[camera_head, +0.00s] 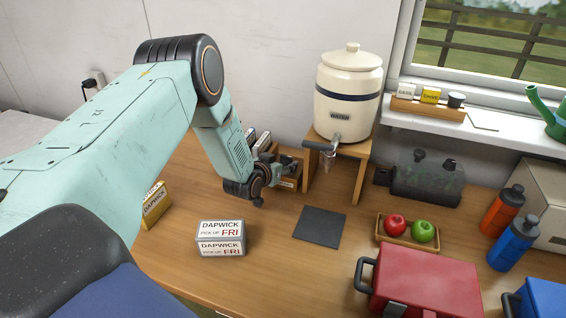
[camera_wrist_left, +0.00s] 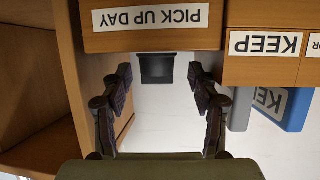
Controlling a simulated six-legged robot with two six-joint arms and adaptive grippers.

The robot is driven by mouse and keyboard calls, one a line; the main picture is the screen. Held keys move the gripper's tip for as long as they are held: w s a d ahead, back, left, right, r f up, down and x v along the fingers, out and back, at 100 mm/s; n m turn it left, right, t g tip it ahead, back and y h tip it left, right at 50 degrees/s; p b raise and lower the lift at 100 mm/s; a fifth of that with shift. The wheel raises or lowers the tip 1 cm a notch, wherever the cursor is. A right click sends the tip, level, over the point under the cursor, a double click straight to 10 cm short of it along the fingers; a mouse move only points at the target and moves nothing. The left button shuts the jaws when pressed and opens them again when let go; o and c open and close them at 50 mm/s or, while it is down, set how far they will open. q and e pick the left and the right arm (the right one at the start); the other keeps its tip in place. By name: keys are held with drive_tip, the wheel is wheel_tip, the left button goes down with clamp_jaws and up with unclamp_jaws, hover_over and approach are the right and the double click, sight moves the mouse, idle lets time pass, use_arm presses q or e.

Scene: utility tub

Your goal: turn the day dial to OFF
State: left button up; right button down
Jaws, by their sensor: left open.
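My left gripper (camera_head: 284,171) reaches over the back of the table, beside the water crock's wooden stand. In the upside-down left wrist view its two fingers (camera_wrist_left: 160,84) are spread apart with nothing gripped. A wooden panel (camera_wrist_left: 150,42) labelled PICK UP DAY shows just beyond the fingertips. A dark, blocky piece (camera_wrist_left: 156,68) sits by that panel, between the fingertips in the picture; it may be the day dial. I cannot tell whether the fingers touch it. No dial markings or OFF position can be read. In the head view the arm and gripper hide this spot. My right gripper is not in view.
The wooden stand (camera_head: 312,172) with the cream water crock (camera_head: 346,98) is close right of the gripper. A DAPWICK box (camera_head: 220,238) reading FRI and a yellow box (camera_head: 155,206) stand nearer. A dark mat (camera_head: 320,227) lies flat. KEEP-labelled wood (camera_wrist_left: 262,70) adjoins the panel.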

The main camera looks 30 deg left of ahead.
use_arm(q)
drive_tip(key=shift+w+f, duration=0.3)
drive_tip(key=shift+w, duration=0.3)
drive_tip(key=shift+w+d, duration=0.15)
drive_tip(key=shift+d, duration=0.05)
drive_tip(key=shift+r, duration=0.1)
drive_tip(key=shift+a, duration=0.25)
drive_tip(key=shift+c, duration=1.1)
drive_tip(key=shift+d, duration=0.2)
drive_tip(key=c, duration=0.6)
drive_tip(key=shift+a, duration=0.1)
drive_tip(key=c, duration=0.3)
